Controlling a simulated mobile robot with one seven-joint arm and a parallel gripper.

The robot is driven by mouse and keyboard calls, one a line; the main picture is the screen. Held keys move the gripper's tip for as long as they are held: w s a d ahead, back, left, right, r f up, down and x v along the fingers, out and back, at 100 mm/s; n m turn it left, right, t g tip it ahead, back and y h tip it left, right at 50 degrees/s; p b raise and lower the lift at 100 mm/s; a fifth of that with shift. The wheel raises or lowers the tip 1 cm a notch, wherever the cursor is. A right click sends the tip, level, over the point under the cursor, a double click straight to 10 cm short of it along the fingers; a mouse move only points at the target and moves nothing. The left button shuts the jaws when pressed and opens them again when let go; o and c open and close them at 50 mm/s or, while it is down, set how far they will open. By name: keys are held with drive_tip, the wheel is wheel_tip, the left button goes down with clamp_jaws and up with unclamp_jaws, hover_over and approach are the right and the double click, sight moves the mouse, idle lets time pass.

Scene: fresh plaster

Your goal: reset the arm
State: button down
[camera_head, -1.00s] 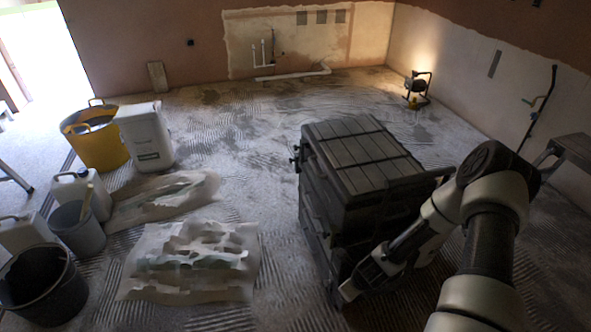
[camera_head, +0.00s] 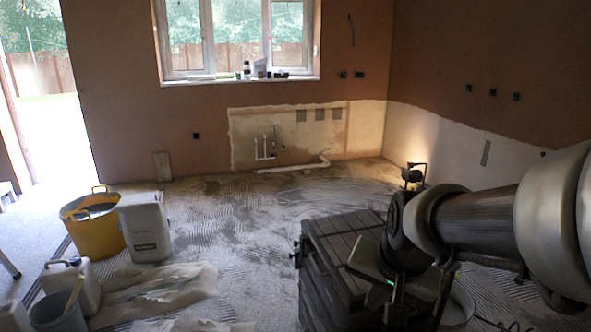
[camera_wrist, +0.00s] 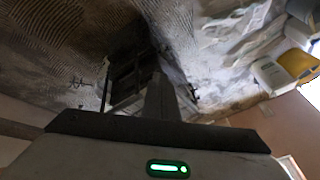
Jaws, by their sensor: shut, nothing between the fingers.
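My arm comes in from the right edge in the head view and bends at a dark joint above the black tool chest (camera_head: 345,235). Its hand hangs down there, with a small green light, and hides part of the chest's right side. The fingertips are too dark to make out in the head view. In the wrist view my gripper (camera_wrist: 162,98) shows as a narrow grey shape beyond the dark edge of the hand. It is shut and holds nothing. The ribbed floor and a dark framed object lie behind it.
A yellow tub (camera_head: 92,232), a white container (camera_head: 146,230), a white jerrycan (camera_head: 75,285) and a grey bucket (camera_head: 58,312) stand at left. A crumpled sheet (camera_head: 160,293) lies near them. A work lamp (camera_head: 413,175) stands by the back corner. The middle floor is clear.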

drive_tip(key=s+r+n, duration=0.6)
drive_tip(key=s+r, duration=0.1)
drive_tip(key=s, duration=0.5)
wheel_tip(320, 180, up, 19)
drive_tip(key=p, duration=1.9)
drive_tip(key=shift+w+t, duration=0.3)
drive_tip(key=shift+w, duration=0.05)
